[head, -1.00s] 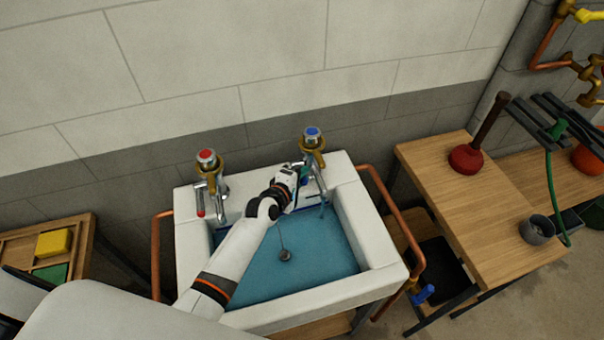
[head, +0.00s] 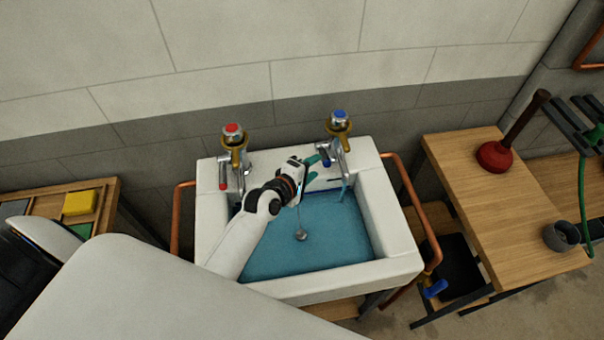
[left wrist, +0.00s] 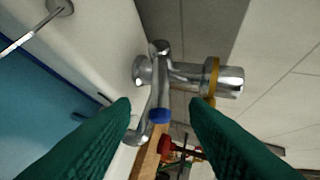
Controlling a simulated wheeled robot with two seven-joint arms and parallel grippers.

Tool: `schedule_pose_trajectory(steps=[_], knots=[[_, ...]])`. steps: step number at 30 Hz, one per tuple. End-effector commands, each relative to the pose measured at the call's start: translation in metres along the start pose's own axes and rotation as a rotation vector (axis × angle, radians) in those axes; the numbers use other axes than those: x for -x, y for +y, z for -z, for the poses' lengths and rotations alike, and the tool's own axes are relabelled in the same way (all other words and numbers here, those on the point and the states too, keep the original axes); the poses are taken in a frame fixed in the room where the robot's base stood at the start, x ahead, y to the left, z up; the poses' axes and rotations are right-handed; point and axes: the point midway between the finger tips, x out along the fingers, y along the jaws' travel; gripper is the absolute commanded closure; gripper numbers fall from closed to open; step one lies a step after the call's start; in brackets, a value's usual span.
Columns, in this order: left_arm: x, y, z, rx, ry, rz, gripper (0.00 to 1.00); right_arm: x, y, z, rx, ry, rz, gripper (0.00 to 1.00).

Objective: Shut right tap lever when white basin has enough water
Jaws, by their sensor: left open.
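The white basin (head: 213,217) holds blue water (head: 330,245) across its floor. The right tap (head: 339,135) has a blue cap, and a thin blue stream (head: 343,191) falls from its spout. My left gripper (head: 326,165) is open with green fingers beside this tap, on its left. In the left wrist view the right tap lever (left wrist: 161,80) points down the picture, its blue tip (left wrist: 159,115) between the two spread fingers. I cannot tell whether either finger touches it. My right gripper is not in view.
The left tap (head: 233,150) has a red cap and a red-tipped lever. A plug (head: 300,234) lies in the basin. Copper pipes (head: 408,195) flank it. A wooden table (head: 490,215) at right carries a red plunger (head: 495,156) and a grey cup (head: 561,236). A tray with a yellow block (head: 80,202) is at left.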

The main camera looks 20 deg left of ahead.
Motion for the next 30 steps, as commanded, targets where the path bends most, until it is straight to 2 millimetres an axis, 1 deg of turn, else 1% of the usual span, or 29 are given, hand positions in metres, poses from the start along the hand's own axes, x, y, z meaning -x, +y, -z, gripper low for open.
schedule_pose_trajectory(steps=[1,3,6,9,14,30], knots=[[0.012,0.002,0.0,0.0,-0.001,0.0,0.59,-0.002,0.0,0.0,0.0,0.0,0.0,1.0],[0.024,0.002,0.0,0.0,0.0,-0.001,0.59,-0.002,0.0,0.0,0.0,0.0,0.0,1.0],[0.038,0.001,-0.001,0.0,-0.001,0.0,0.59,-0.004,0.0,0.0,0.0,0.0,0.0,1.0],[0.046,0.001,-0.001,0.0,-0.001,-0.001,0.59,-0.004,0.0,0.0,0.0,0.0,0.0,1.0],[0.051,0.0,0.0,0.0,0.0,0.0,0.59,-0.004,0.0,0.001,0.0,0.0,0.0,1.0],[0.05,0.0,0.0,0.0,0.0,0.0,0.59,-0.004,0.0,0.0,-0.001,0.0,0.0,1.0]])
